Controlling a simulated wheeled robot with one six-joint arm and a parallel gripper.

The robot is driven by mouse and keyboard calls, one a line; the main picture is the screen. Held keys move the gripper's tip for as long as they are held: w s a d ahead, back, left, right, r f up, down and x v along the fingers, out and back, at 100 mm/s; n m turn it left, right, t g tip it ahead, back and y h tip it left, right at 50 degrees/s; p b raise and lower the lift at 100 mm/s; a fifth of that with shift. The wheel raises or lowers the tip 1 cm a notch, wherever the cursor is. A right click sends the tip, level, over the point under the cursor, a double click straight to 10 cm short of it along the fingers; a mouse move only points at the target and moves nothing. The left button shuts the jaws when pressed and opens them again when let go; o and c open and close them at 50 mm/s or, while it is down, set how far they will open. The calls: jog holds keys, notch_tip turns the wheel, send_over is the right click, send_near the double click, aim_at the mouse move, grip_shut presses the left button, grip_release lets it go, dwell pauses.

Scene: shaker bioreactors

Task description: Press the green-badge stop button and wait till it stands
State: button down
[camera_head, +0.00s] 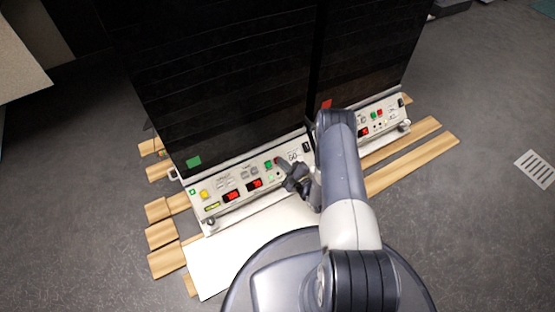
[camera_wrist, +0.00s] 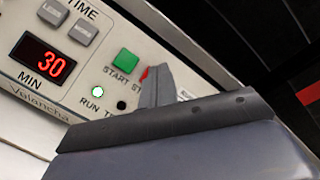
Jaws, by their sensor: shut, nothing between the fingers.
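The green badge (camera_head: 193,161) is on the dark front of the left shaker, above its pale control panel (camera_head: 211,211). In the wrist view this panel has a green START button (camera_wrist: 125,62) and a red stop button (camera_wrist: 145,73), mostly hidden behind my finger. A RUN lamp (camera_wrist: 97,92) glows green, and the red display (camera_wrist: 43,60) reads 30 above MIN. My gripper (camera_wrist: 157,78) is shut and empty, its tip at the stop button. I cannot tell whether it touches. In the head view my gripper (camera_head: 281,163) is at the panel's right part.
The right shaker carries a red badge (camera_head: 326,104) and a similar panel (camera_head: 384,117), partly behind my arm. Wooden slats (camera_head: 412,157) lie under both shakers. A white board (camera_head: 215,265) lies in front of the left one. Grey floor is open to the right.

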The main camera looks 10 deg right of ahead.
jog(key=shift+r, duration=0.1)
jog(key=s+r+p, duration=0.1)
jog(key=s+d+r+p, duration=0.1)
jog(key=s+r+p, duration=0.1)
jog(key=shift+s+d+r, duration=0.1)
jog(key=shift+s, duration=0.2)
dwell(0.4)
dwell(0.4)
jog(key=s+r+p, duration=0.2)
jog(key=shift+s+d+r+p, duration=0.3)
jog(key=shift+d, duration=0.05)
dwell(0.5)
